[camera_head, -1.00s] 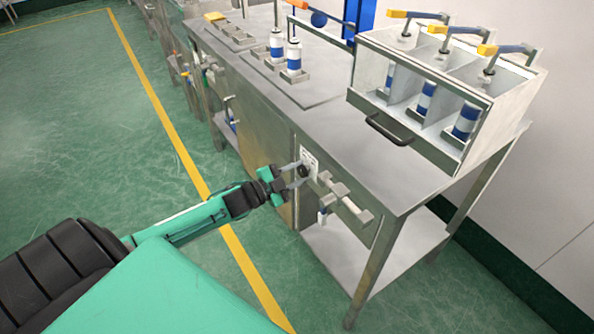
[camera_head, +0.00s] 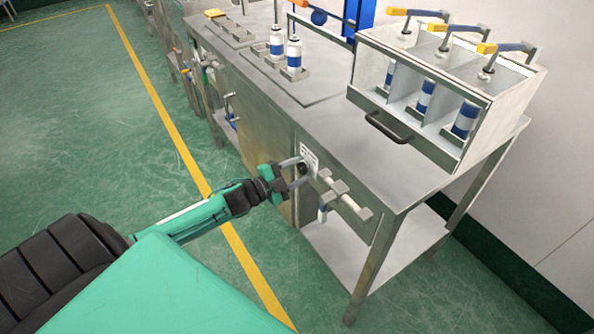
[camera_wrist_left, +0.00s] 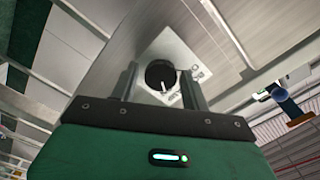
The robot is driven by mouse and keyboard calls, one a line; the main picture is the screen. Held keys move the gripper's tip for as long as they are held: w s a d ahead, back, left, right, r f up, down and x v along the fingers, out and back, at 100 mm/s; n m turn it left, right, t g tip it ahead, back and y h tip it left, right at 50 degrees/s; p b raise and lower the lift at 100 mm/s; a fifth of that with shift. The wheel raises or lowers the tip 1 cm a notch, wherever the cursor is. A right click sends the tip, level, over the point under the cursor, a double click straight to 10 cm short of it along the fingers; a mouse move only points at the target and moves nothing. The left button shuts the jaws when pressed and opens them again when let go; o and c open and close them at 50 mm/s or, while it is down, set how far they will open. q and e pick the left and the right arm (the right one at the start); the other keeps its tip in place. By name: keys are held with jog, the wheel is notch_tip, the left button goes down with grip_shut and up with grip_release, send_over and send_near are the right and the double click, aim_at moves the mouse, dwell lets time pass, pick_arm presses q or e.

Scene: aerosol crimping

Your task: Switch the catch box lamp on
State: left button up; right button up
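A dark round knob (camera_wrist_left: 160,75) with a white pointer mark sits on a pale plate (camera_wrist_left: 178,50) that carries printed marks too small to read surely. In the head view, the plate (camera_head: 310,158) is on the front of the steel bench, with the dark knob (camera_head: 303,169) partly hidden by my gripper. My left gripper (camera_head: 294,174) is at the plate with its fingers apart. In the left wrist view, its two fingers (camera_wrist_left: 160,82) stand either side of the knob, with a gap visible on each side. No lit lamp can be made out. My right gripper is out of view.
Handles (camera_head: 345,197) jut from the bench front just right of the plate. A clear-fronted box (camera_head: 432,140) with several blue-and-white cans stands on the bench (camera_head: 345,135) at the right. More cans (camera_head: 294,55) stand behind. The floor left of the bench is open.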

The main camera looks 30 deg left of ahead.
pick_arm(q)
jog(key=shift+o, duration=0.4)
jog(key=shift+s+a, duration=0.2)
jog(key=shift+s, duration=0.3)
jog(key=v, duration=1.2)
jog(key=shift+s+a, duration=0.2)
jog(key=shift+s, duration=0.1)
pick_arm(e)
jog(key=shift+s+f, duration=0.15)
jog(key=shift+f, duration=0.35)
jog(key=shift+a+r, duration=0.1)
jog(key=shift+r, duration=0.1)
